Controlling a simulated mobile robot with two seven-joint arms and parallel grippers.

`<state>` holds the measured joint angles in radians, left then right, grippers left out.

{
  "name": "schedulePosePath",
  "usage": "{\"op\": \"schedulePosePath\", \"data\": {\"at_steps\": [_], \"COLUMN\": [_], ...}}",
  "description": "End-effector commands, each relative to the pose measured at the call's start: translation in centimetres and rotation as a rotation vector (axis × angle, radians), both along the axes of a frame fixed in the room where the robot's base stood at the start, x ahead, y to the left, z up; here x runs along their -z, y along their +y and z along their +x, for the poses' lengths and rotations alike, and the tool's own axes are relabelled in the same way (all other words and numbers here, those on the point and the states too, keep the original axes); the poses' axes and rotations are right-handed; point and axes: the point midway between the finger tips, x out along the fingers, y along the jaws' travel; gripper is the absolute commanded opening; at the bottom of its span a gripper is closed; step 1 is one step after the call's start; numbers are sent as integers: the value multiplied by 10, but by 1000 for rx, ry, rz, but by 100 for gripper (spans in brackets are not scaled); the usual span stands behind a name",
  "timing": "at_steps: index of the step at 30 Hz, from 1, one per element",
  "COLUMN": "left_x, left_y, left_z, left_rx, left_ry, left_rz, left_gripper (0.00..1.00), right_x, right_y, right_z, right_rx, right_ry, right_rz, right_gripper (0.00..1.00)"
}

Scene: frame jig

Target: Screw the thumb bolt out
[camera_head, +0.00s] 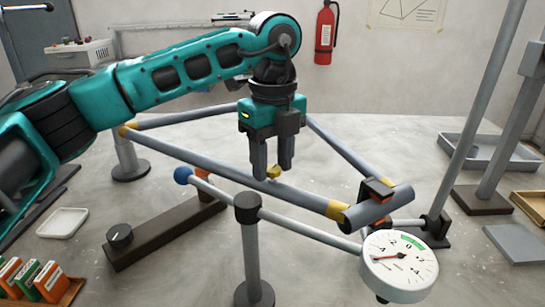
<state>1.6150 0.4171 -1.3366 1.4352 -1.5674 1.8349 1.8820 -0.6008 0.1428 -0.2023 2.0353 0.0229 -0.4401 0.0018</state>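A small yellow piece (273,173), which looks like the thumb bolt, sits at the long grey tube (232,181) of the frame. My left gripper (273,168) points straight down over it. Its two dark fingers stand a little apart, with their tips on either side of the yellow piece. I cannot tell whether they press on it or only straddle it. The bolt's lower part is hidden. My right gripper is out of view.
A white dial gauge (399,266) and a clamp with orange pads (376,190) stand right of the bolt. A blue ball (182,175) ends a rod at left. A post (252,260) stands in front. A white tray (62,223) lies at left.

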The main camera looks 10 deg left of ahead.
Motion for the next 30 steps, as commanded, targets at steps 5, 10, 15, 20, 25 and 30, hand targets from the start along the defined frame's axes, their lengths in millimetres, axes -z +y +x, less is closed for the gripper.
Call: {"op": "schedulePosePath", "data": {"at_steps": [5, 10, 15, 20, 25, 30], "left_x": [-1, -2, -16, -49, -87, -116], "left_y": [0, 0, 0, -1, -1, -1], "left_z": [0, 1, 1, 1, 1, 1], "left_rx": [0, 0, -1, -1, -1, -1], "left_ry": [-3, -4, -7, -9, -7, -6], "left_rz": [-1, -3, -4, -4, -4, -1], "left_gripper": [57, 57, 57, 57, 57, 57], "right_x": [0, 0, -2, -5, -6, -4], "right_y": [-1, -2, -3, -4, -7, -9], "right_z": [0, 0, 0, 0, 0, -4], "right_rx": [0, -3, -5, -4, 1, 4], "right_ry": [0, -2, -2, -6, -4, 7], "right_rz": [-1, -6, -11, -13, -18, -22], "right_gripper": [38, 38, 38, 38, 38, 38]}}
